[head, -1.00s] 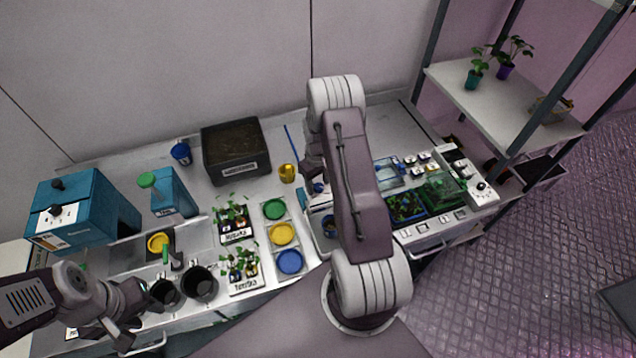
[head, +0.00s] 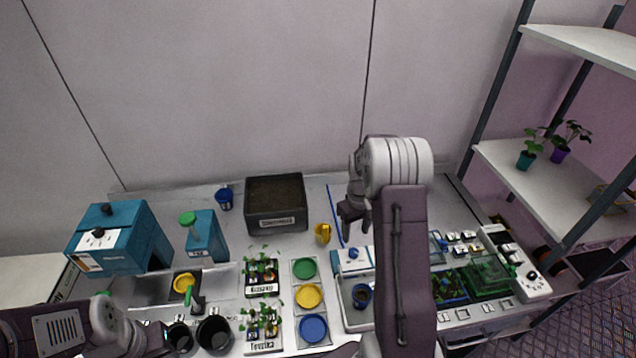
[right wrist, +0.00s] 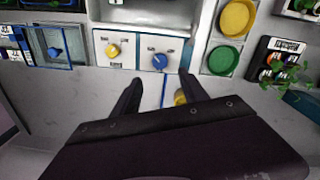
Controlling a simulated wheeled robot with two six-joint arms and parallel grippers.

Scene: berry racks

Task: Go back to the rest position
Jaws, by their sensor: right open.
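My right gripper (head: 352,222) hangs above the back part of the workbench, right of the yellow cup (head: 323,233). In the right wrist view its two dark fingers (right wrist: 158,98) are spread with nothing between them.
A dark soil box (head: 276,226), a blue cup (head: 224,199) and teal machines (head: 121,238) stand along the back. Green, yellow and blue discs (head: 313,328) lie in a column at the middle. A shelf with potted plants (head: 525,160) stands at the right.

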